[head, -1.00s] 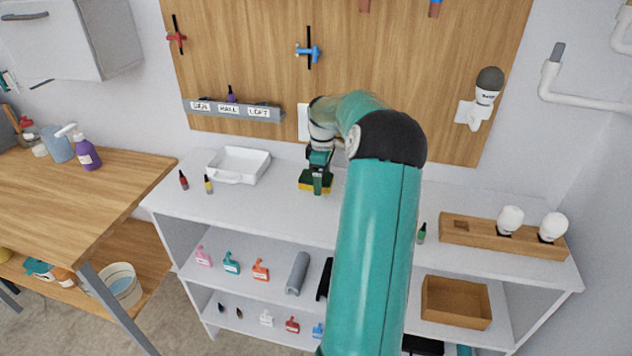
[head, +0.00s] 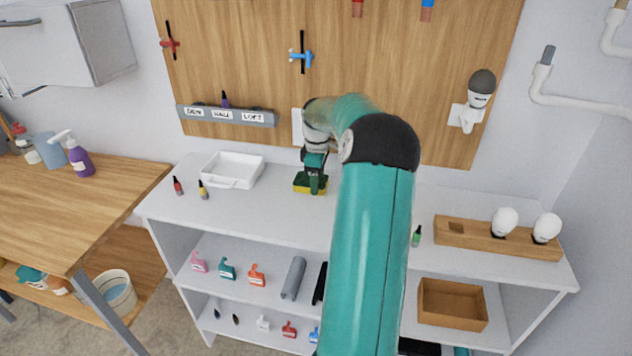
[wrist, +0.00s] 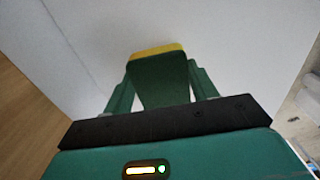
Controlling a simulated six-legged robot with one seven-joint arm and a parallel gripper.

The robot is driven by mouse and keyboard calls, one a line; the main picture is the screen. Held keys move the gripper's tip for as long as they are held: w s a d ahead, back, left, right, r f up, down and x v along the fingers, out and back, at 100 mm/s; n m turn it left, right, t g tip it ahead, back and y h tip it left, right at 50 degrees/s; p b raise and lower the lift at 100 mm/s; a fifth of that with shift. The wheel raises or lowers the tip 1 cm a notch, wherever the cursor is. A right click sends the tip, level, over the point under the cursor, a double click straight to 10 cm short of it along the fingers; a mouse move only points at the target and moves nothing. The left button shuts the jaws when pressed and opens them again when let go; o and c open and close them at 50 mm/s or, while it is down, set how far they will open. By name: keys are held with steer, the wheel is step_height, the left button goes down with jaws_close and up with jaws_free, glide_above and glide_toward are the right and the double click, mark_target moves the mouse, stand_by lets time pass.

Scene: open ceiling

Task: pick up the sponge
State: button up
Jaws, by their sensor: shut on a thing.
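The sponge (head: 302,184) is green on one side and yellow on the other. In the head view it is at the end of my arm, over the white shelf top, right of the white tray. My gripper (head: 314,190) is shut on it. In the wrist view the sponge (wrist: 160,75) sits between the two green fingers of my gripper (wrist: 160,88), with its yellow edge at the far end. Whether its underside touches the shelf top is hard to tell.
A white tray (head: 233,171) and small red (head: 178,186) and yellow (head: 203,190) bottles stand left on the shelf top (head: 260,208). A wooden bulb holder (head: 480,238) is at the right. The pegboard (head: 390,90) rises behind.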

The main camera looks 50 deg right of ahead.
step_height(320, 180, up, 2)
steer(key=shift+r, duration=0.2)
steer(key=s+a+r, duration=0.9)
steer(key=a, duration=0.1)
steer(key=shift+s+a+r, duration=0.15)
steer(key=shift+s+r, duration=0.15)
steer(key=shift+r, duration=0.1)
steer(key=shift+o, duration=0.5)
steer(key=shift+c, duration=0.3)
